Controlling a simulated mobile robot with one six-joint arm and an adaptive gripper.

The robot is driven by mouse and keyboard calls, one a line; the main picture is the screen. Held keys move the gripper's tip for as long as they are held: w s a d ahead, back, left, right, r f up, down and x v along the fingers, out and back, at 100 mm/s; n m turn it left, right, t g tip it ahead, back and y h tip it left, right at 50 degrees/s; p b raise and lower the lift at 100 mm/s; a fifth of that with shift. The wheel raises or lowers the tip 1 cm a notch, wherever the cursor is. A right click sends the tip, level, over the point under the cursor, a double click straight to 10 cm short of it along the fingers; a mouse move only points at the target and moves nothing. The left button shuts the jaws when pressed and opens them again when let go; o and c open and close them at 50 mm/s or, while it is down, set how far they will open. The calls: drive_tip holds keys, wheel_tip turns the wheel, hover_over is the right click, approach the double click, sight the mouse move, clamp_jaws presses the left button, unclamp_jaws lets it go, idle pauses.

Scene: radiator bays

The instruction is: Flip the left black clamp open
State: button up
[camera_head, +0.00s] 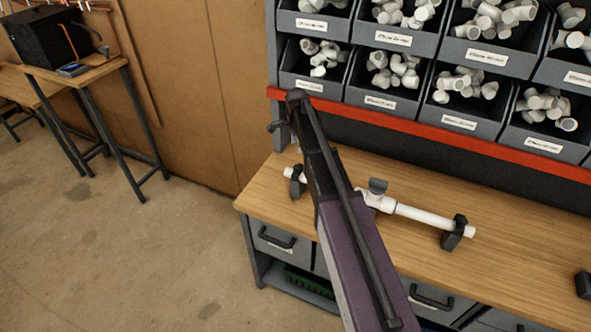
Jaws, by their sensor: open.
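A white pipe assembly (420,214) lies across the wooden bench, with a tee and a grey valve-like part (377,186) near its middle. The left black clamp (297,181) stands at the pipe's left end, just left of my arm. The picture is too small to tell its latch position. A second black clamp (455,234) sits around the right end. My dark arm crosses in front of the pipe and hides part of it. My gripper (286,112) is at the arm's far end, open, by the rack's left post, apart from the left clamp. Its fingers are hard to make out.
A rack of grey bins (380,98) with white fittings and a red front rail stands behind the bench (510,262). Drawers (275,240) are below. A small black object (583,285) lies at the right. Another table (75,72) stands at the left; open floor lies between.

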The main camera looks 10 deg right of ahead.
sight(296, 166)
drive_tip(key=shift+f+b, duration=4.85)
drive_tip(key=shift+f, duration=0.35)
clamp_jaws()
drive_tip(key=shift+a, duration=0.15)
drive_tip(key=shift+r, duration=0.1)
